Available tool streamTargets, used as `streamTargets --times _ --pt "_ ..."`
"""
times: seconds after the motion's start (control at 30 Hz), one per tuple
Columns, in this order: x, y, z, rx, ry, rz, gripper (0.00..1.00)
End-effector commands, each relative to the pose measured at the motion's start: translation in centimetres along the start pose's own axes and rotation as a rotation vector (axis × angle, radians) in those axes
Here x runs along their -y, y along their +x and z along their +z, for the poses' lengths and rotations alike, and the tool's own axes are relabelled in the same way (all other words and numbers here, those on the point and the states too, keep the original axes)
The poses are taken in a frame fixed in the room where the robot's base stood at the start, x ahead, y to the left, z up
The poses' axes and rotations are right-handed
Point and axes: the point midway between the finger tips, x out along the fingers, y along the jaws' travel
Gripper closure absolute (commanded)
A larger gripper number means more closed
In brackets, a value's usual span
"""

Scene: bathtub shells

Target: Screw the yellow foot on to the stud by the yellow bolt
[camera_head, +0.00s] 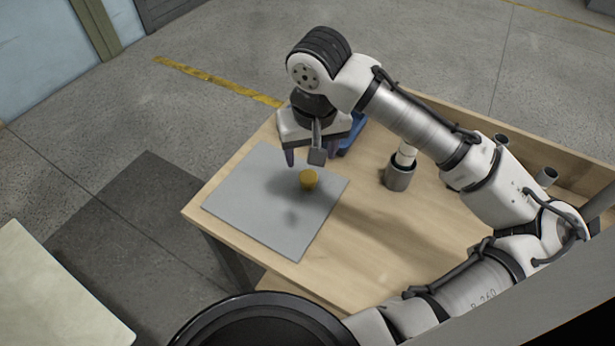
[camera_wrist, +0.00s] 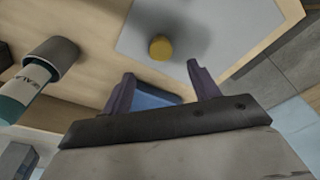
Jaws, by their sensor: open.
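The yellow foot (camera_head: 308,179) is a small round piece on the grey mat (camera_head: 237,199), towards its right corner. It also shows in the wrist view (camera_wrist: 160,47), beyond the fingertips and roughly centred between them. My gripper (camera_head: 317,156) is open and empty above the back of the mat, close to the foot but apart from it. Its two fingers show in the wrist view (camera_wrist: 160,71) with nothing between them. I cannot make out the stud or the yellow bolt in either view.
The mat lies on a wooden table (camera_head: 365,235) with raised edges. A grey cup (camera_head: 399,176) holding a white bottle stands to the right. A blue object (camera_head: 352,134) is partly hidden behind my gripper. A pale panel (camera_head: 50,295) is at the lower left.

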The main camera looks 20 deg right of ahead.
Motion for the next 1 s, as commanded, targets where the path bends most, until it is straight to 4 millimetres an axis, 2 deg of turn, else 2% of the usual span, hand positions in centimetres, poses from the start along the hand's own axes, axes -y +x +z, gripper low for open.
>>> streamTargets --times 0.13,0.43,0.7,1.0 --pt "0.0 2.5 0.0 0.001 0.000 -0.002 0.39" --pt "0.1 4.7 0.1 0.000 -0.001 -0.001 0.39" --pt "0.2 8.3 0.2 -0.002 -0.001 -0.002 0.39" --pt "0.2 9.0 0.2 -0.005 -0.001 -0.002 0.39"
